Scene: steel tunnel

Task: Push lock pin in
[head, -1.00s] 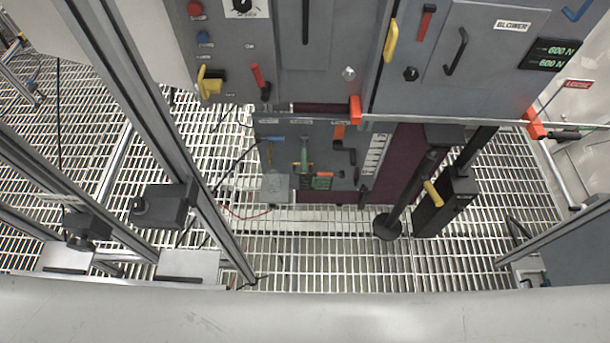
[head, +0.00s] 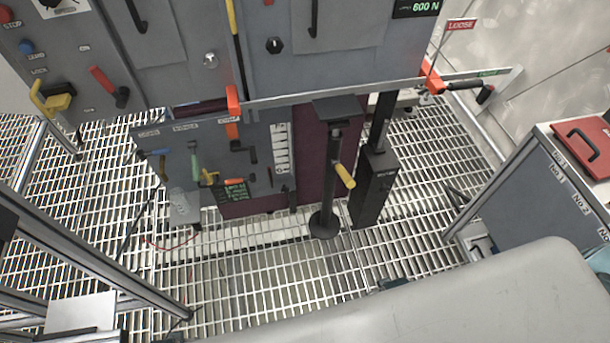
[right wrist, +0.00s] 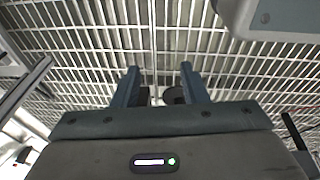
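I cannot tell for certain which part is the lock pin. In the head view an orange clamp (head: 433,80) with a black handle (head: 465,86) sits at the right end of the panel's lower rail, beside a red LOOSE tag (head: 461,24). A yellow lever (head: 50,101) is on the left panel, and a yellow handle (head: 344,175) sticks out of a black stand (head: 328,180). My right gripper (right wrist: 159,78) is open in the right wrist view, pointing over the floor grating, with nothing seen between its fingers. My left gripper is out of view.
A black post (head: 374,175) is beside the stand. Metal frame posts (head: 90,265) rise at the left. Open grating (head: 270,285) lies in front of the panels.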

